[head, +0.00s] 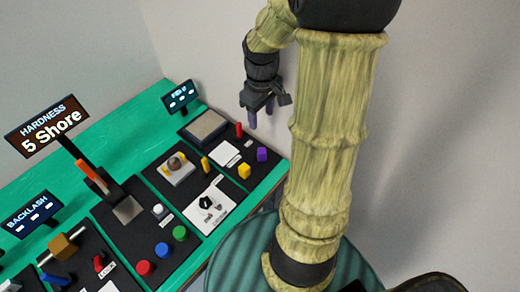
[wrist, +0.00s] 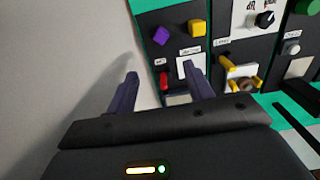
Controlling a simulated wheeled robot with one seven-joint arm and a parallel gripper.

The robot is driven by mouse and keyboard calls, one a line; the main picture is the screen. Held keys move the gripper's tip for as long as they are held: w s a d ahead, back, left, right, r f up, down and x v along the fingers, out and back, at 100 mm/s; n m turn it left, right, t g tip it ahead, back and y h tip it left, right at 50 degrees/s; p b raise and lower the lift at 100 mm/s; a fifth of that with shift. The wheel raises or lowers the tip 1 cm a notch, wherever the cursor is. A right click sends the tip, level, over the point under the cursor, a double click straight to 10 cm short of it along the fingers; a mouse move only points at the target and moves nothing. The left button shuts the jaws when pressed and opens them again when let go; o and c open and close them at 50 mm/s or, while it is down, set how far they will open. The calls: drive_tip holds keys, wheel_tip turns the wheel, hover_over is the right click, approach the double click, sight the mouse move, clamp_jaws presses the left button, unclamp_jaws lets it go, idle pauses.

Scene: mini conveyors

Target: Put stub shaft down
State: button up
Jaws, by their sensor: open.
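My gripper (head: 261,115) hangs above the far right end of the green bench, its purple fingers pointing down. In the wrist view my gripper (wrist: 160,72) is open, with the two purple fingers well apart and nothing seen held between them. I cannot identify a stub shaft for certain in either view. A tan block with a pale rod (head: 64,246) sits at the lower left of the bench, but I cannot tell whether it is the shaft. A white and yellow fixture with a round brown part (wrist: 240,83) shows right of the fingers.
The green bench (head: 125,138) carries dark panels with a purple knob (head: 262,154), a yellow knob (head: 244,171), a red piece (head: 239,129) and a grey pad (head: 204,126). Upright signs, including the hardness display (head: 47,126), stand behind. Right of the bench is bare wall.

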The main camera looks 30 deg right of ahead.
drive_tip(key=b, duration=0.1)
approach(262, 151)
drive_tip(key=f, duration=0.6)
drive_tip(key=shift+w, duration=0.25)
wheel_tip(262, 151, down, 5)
drive_tip(key=shift+s+f+b, duration=0.1)
drive_tip(key=shift+f+b, duration=0.05)
drive_tip(key=shift+b, duration=0.2)
idle(0.4)
clamp_jaws()
